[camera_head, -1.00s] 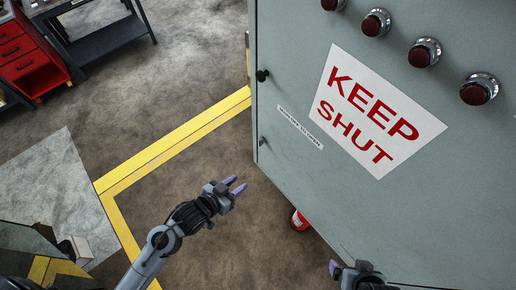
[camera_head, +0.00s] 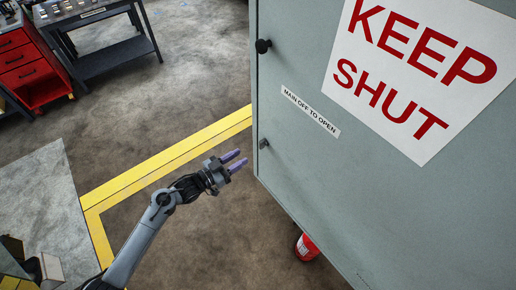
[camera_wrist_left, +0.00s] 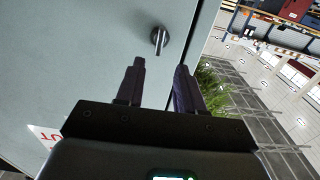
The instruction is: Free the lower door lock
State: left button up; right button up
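The lower door lock (camera_head: 263,143) is a small metallic latch near the left edge of the grey cabinet door (camera_head: 300,180). It also shows in the left wrist view as a dark grey turn handle (camera_wrist_left: 159,39) on the door face, just beyond the fingertips. My left gripper (camera_head: 238,160) is just left of and below the lock, with its purple fingers apart and pointing toward the cabinet. In the left wrist view its fingers (camera_wrist_left: 160,68) are open with nothing between them. The upper knob (camera_head: 262,46) is black and higher on the same door edge. My right gripper is out of view.
The door carries a "MAIN OFF TO OPEN" label (camera_head: 310,112) and a "KEEP SHUT" sign (camera_head: 400,120). A red drawer unit (camera_head: 28,65) and workbench (camera_head: 115,55) are far left. Floor between is clear.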

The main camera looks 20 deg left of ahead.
aim_at(262, 144)
pick_arm(q)
jog(key=x, duration=0.9)
jog(key=shift+w+d, duration=0.1)
grip_shut()
